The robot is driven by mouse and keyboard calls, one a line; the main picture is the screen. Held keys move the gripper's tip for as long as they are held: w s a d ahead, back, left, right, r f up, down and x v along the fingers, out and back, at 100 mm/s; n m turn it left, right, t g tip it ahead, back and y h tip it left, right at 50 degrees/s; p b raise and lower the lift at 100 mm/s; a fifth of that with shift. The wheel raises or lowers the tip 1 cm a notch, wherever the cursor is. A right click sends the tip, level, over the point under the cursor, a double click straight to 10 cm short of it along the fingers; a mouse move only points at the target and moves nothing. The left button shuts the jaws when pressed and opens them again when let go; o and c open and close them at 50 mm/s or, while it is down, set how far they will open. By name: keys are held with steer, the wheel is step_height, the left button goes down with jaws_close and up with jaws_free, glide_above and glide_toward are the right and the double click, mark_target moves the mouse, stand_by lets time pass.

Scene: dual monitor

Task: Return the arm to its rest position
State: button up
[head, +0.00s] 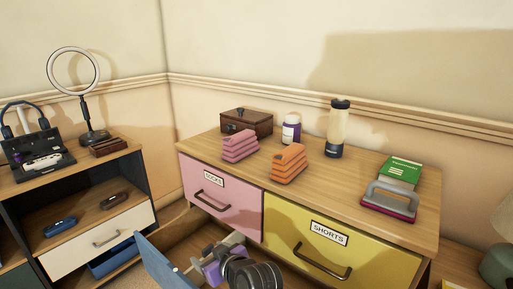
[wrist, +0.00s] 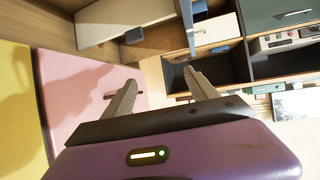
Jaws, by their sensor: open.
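My gripper (head: 208,256) is low in front of the dresser in the head view, with its purple body partly covered by a dark part of my arm. In the wrist view, the two grey fingers of my gripper (wrist: 160,80) stand wide apart with nothing between them. The pink drawer (head: 225,207) and yellow drawer (head: 318,245) of the dresser are shut. Below the pink one, a drawer with a blue front (head: 153,262) stands pulled out, and my gripper is close to it. Whether they touch cannot be told.
The dresser top (head: 345,172) holds pink folded clothes (head: 240,146), orange folded clothes (head: 289,164), a brown box (head: 246,122), bottles, a green book (head: 400,171) and a grey-handled item. A shelf unit (head: 77,172) with a ring lamp (head: 93,138) stands at left.

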steer(key=s+d+m+t+h, duration=0.3)
steer(key=s+d+m+t, duration=0.35)
steer(key=s+d, duration=1.35)
steer(key=s+d+r+m+h, duration=0.15)
steer(key=s+d, duration=0.25)
steer(key=s, duration=0.7)
steer(key=s+d+r+g+h, duration=0.15)
steer(key=s+d, duration=0.35)
steer(key=s, duration=0.5)
steer(key=s+d+r+h, duration=0.2)
steer(key=s+d, duration=0.2)
steer(key=s, duration=0.7)
step_height(320, 180, up, 19)
steer(key=p, duration=1.9)
steer(key=shift+w+f, duration=0.15)
steer(key=shift+w, duration=0.3)
